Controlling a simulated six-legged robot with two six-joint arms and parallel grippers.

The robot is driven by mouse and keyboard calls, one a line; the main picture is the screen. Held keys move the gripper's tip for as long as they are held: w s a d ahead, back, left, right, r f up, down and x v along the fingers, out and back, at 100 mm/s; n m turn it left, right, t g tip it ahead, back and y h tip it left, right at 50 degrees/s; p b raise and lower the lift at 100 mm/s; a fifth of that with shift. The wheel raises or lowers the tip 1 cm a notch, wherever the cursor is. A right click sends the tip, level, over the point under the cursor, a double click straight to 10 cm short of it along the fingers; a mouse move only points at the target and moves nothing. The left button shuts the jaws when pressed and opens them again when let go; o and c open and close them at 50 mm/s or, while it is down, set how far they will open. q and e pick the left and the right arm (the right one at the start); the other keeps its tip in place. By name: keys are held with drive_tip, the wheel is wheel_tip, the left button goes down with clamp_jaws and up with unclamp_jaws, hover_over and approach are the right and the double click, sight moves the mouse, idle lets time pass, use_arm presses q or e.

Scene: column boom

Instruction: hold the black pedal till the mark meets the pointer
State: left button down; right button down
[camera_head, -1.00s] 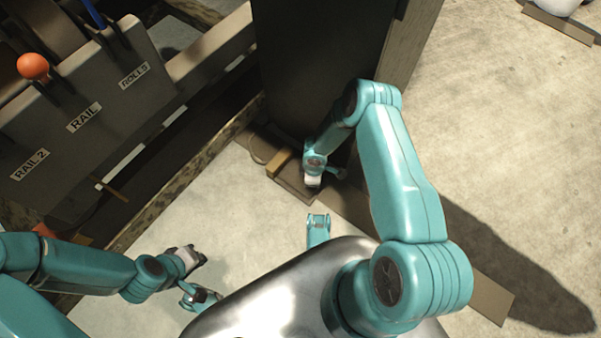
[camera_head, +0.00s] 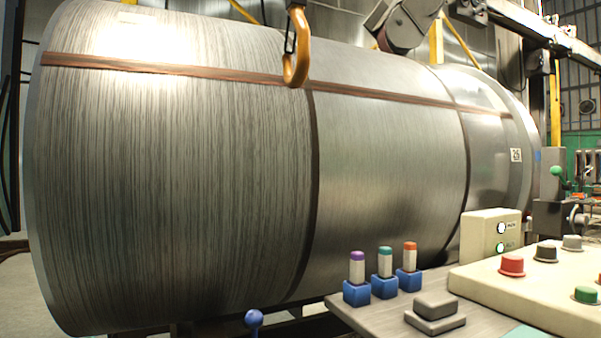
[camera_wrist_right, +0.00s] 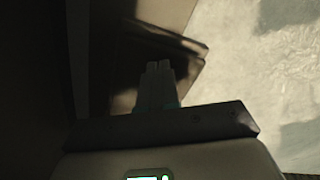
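In the head view a large grey drum (camera_head: 390,165) fills the left and middle. A dark red-brown stripe (camera_head: 180,72) runs lengthwise along its upper side, crossing dark bands around the drum. I cannot tell for sure which part is the mark or the pointer. An orange hook (camera_head: 296,60) hangs in front of the stripe. In the dim right wrist view a dark flat piece, likely the black pedal (camera_wrist_right: 187,45), lies just beyond my right gripper (camera_wrist_right: 158,68). Its fingertips are together with nothing visible between them; contact is unclear. My left gripper is out of view.
A grey bench at lower right carries blue-based switches (camera_head: 384,286) with coloured tops, a grey block (camera_head: 435,309) and a cream button panel (camera_head: 520,300). A blue ball knob (camera_head: 254,319) stands at the bottom. Pale floor (camera_wrist_right: 275,70) shows right in the wrist view.

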idle(0.3)
wheel_tip(320, 180, up, 3)
drive_tip(key=shift+f+p, duration=0.2)
drive_tip(key=shift+p, duration=0.85)
wheel_tip(320, 180, up, 5)
drive_tip(key=p, duration=0.3)
drive_tip(key=shift+r+p, duration=0.15)
drive_tip(key=shift+p, duration=0.15)
